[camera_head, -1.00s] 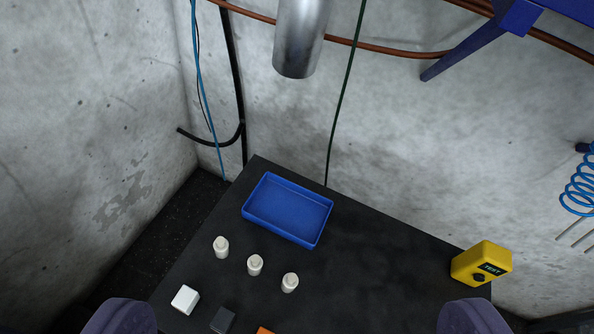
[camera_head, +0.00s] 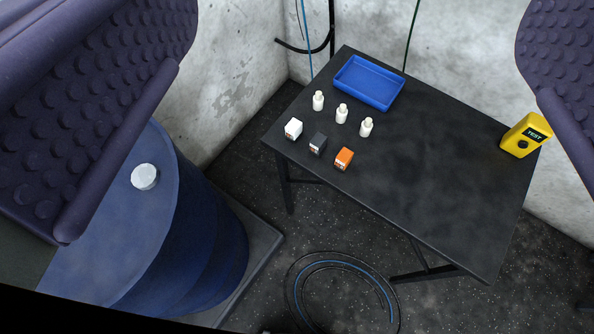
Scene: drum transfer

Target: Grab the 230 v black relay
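The black relay (camera_head: 318,143) is a small dark box with a pale marking on its front face. It stands on the dark table between a white relay (camera_head: 293,128) on its left and an orange relay (camera_head: 344,158) on its right. Its lettering is too small to read. My gripper (camera_head: 375,120) shows as two large dark purple, studded fingers at the left and right edges of the view. They are wide apart with nothing between them. The gripper is well short of the table and the relays.
A blue tray (camera_head: 369,83) and several small white bottles (camera_head: 341,113) are behind the relays. A blue drum (camera_head: 190,240) stands at left. A coiled hose (camera_head: 342,290) lies on the floor.

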